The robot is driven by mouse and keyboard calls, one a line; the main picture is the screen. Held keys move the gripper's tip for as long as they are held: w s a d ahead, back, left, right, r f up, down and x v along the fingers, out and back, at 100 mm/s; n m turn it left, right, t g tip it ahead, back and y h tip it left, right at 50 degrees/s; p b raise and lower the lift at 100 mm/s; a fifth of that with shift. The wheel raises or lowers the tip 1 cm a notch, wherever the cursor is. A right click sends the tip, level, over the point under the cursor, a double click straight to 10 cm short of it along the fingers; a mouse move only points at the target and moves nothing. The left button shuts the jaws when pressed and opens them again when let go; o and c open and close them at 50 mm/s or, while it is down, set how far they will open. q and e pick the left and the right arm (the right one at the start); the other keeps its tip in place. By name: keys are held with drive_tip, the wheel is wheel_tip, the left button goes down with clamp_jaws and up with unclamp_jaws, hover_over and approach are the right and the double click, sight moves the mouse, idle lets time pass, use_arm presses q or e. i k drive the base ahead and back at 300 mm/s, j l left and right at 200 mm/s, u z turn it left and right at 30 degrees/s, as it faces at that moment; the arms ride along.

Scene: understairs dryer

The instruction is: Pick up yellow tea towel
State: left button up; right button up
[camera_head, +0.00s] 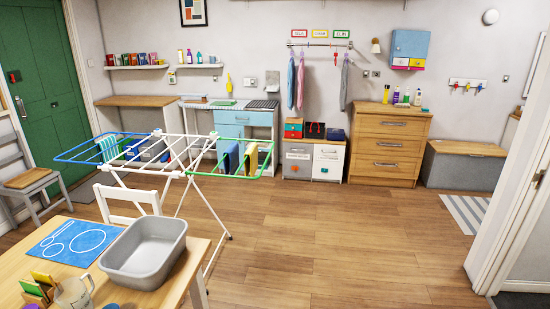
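A yellow cloth (251,160), which looks like the yellow tea towel, hangs over the green-framed right wing of a folding drying rack (172,152). A dark blue cloth (231,157) hangs just left of it on the same wing. The rack stands open on white legs, with a blue-framed wing on the left. Neither of my grippers is in view.
A wooden table (184,271) with a grey basin (146,252) and a blue mat (76,242) fills the lower left. A white chair (127,197) stands between table and rack. The wooden floor (340,235) is clear in the middle and right.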

sight(251, 163)
drive_tip(key=i+l+u, duration=0.1)
drive_tip(key=i+u, duration=0.15)
drive_tip(key=i, duration=0.9)
drive_tip(key=i+l, duration=0.1)
drive_tip(key=i, duration=0.2)
